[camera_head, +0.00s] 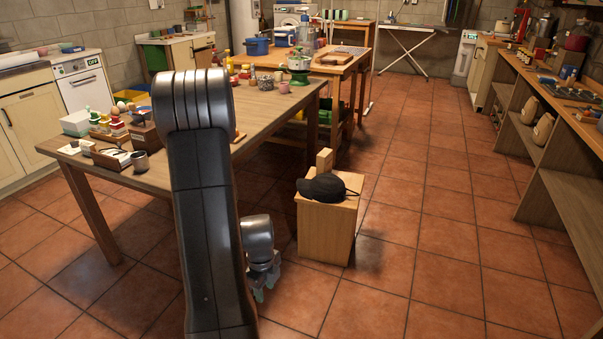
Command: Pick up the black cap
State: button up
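A black cap (327,187) lies on top of a small wooden stool or box (325,228) on the tiled floor, right of the picture's middle. Its brim points to the left. My gripper (262,291) hangs low to the left of the box, apart from it and below the height of the cap. Its greenish fingertips point down, and I see nothing held in them. They are too small here to tell whether they are open or shut. My arm hides part of the long table and the floor behind it.
A wooden block (324,161) stands on the box just behind the cap. A long wooden table (254,118) crowded with small items is at the left. Wooden shelving (566,165) runs along the right. The tiled floor (430,240) right of the box is clear.

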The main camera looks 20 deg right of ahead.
aim_at(327, 187)
jog(key=i+l, duration=0.5)
jog(key=i+l+u, duration=0.15)
jog(key=i+l, duration=0.8)
jog(key=l, duration=0.25)
jog(key=i+l+u, duration=0.1)
jog(key=i+l, duration=0.35)
jog(key=l, duration=0.15)
